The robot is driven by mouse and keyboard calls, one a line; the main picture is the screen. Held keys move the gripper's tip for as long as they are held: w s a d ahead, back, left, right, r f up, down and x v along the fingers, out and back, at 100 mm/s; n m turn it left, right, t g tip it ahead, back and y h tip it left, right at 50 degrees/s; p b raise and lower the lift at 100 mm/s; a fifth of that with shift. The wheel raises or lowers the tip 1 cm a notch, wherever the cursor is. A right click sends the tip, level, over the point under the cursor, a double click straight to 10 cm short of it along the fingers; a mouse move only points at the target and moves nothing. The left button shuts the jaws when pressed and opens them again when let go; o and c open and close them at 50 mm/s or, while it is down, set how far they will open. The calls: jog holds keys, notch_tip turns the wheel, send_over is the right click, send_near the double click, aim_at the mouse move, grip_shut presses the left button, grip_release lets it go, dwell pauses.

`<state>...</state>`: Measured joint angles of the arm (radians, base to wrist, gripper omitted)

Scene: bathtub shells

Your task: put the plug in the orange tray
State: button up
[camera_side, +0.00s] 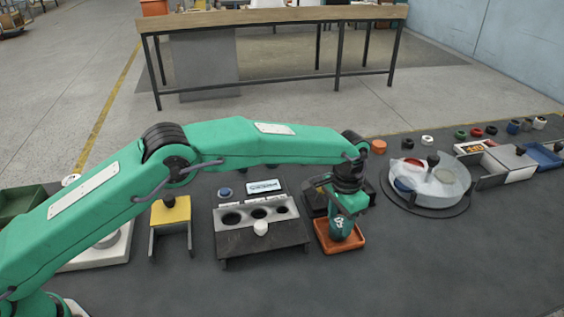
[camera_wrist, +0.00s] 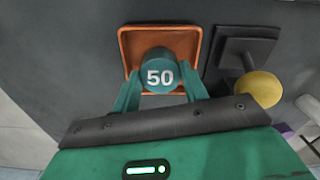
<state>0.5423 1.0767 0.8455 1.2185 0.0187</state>
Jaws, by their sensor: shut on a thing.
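The plug (camera_wrist: 158,66) is a teal cylinder with a white "50" on its top in the wrist view. My gripper (camera_wrist: 160,92) is shut on it, one finger on each side. The orange tray (camera_wrist: 126,42) is a shallow square tray directly beneath the plug. In the side view, the plug (camera_side: 341,228) is roughly upright below my gripper (camera_side: 342,208), over the inside of the orange tray (camera_side: 325,246). Its lower end looks within the rim, but I cannot tell whether it touches the floor. The fingers hide part of the plug.
A dark block (camera_wrist: 246,48) and a yellow knob (camera_wrist: 260,88) are close right of the tray in the wrist view. In the side view, a holed stand (camera_side: 262,240) is left of the tray and a clear-domed turntable (camera_side: 432,182) is right. The mat in front is clear.

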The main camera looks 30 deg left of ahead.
aim_at(339, 223)
jog(key=shift+f, duration=0.15)
jog(key=o, duration=1.1)
notch_tip(339, 223, up, 12)
jog(key=shift+r, duration=0.2)
